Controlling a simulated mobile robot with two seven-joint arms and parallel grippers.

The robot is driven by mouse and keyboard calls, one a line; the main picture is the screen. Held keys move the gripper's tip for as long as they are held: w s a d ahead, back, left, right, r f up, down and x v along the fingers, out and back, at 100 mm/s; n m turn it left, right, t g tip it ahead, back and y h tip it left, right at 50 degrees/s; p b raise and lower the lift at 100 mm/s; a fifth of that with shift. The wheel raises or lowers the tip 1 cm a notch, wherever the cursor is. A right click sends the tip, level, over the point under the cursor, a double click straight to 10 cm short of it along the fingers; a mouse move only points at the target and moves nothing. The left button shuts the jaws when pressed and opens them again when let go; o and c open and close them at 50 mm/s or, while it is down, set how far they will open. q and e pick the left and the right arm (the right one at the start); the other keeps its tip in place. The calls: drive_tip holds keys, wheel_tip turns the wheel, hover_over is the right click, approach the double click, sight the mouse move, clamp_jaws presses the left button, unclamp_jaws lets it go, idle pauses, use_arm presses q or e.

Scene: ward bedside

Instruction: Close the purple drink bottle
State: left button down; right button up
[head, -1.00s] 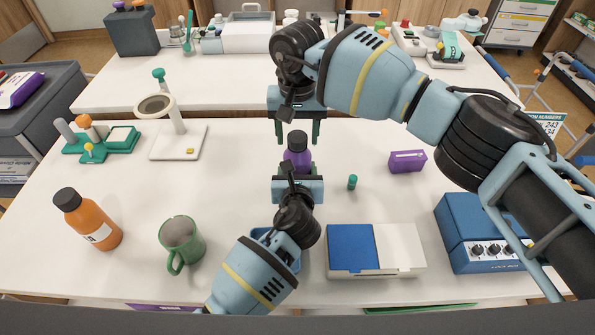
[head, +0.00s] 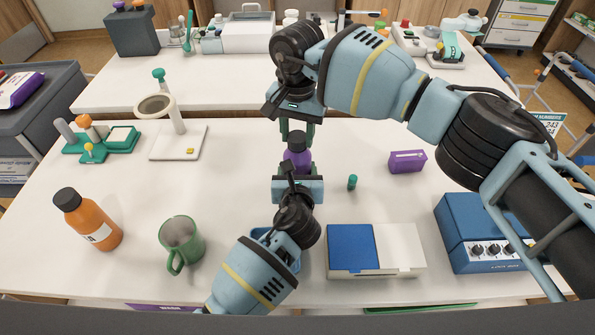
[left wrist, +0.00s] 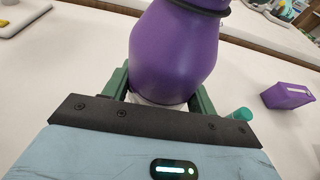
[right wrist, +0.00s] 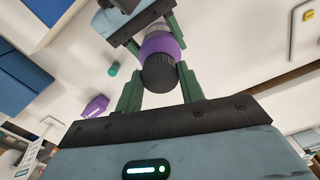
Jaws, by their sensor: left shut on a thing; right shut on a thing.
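The purple drink bottle (head: 297,155) stands upright at the middle of the table, with its dark cap (head: 297,137) on top. My left gripper (head: 298,178) is shut on the bottle's lower body. The left wrist view shows the bottle (left wrist: 175,50) between its green fingers. My right gripper (head: 297,128) comes from above and is shut on the cap. The right wrist view shows the cap (right wrist: 159,73) between its fingertips, in line with the bottle. How tightly the cap sits cannot be told.
A green mug (head: 181,245) and an orange bottle (head: 92,222) stand at the left. A small teal cylinder (head: 352,182) and a purple box (head: 407,161) are right of the bottle. A blue-and-white tray (head: 375,272) and a blue box (head: 480,235) stand front right.

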drive_tip(key=m, duration=2.2)
drive_tip(key=shift+f, duration=0.1)
drive_tip(key=m, duration=2.1)
drive_tip(key=shift+m, duration=0.3)
drive_tip(key=o, duration=1.2)
drive_tip(key=shift+c, duration=0.2)
wheel_tip(320, 180, up, 12)
